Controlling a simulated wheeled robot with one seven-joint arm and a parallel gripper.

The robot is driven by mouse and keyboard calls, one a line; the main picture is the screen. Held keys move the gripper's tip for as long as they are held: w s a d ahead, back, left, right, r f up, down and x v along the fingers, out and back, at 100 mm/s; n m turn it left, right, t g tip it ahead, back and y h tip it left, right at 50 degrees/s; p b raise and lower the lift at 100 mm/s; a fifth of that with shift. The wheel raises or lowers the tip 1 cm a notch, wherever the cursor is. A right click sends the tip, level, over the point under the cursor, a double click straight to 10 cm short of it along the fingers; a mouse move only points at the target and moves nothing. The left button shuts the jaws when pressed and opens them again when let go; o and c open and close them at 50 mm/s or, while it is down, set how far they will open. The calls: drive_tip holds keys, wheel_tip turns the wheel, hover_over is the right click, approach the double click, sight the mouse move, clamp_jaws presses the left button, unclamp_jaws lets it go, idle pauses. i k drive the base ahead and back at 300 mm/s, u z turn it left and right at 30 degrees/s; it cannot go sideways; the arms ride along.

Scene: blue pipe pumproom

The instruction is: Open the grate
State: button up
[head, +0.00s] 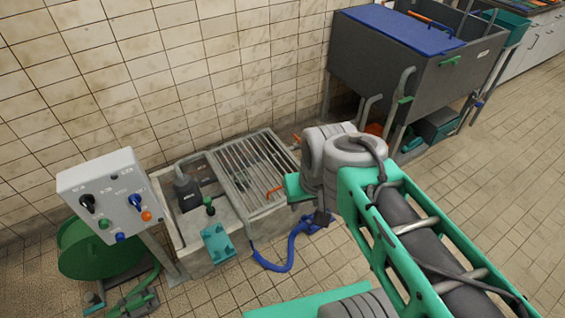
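The grate (252,167) is a grey metal frame with parallel bars. It lies over the right part of a low concrete pit (200,268) against the tiled wall and looks shut. A small orange part (275,191) shows near its right side; I cannot tell whether it is fixed to the grate. My arm reaches in from the lower right, its grey joint just right of the grate in the picture. No gripper fingers can be made out, so I cannot tell where my gripper is relative to the grate.
A control box (106,200) on a post and a green reel (95,250) stand left of the pit. A dark pump (187,190) sits in its open left part. A blue hose (285,262) lies in front. A dark tank (410,75) stands behind right. Floor at right is clear.

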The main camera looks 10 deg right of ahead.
sight(265, 208)
drive_tip(key=u, duration=0.65)
drive_tip(key=i, duration=1.2)
drive_tip(key=z, duration=0.1)
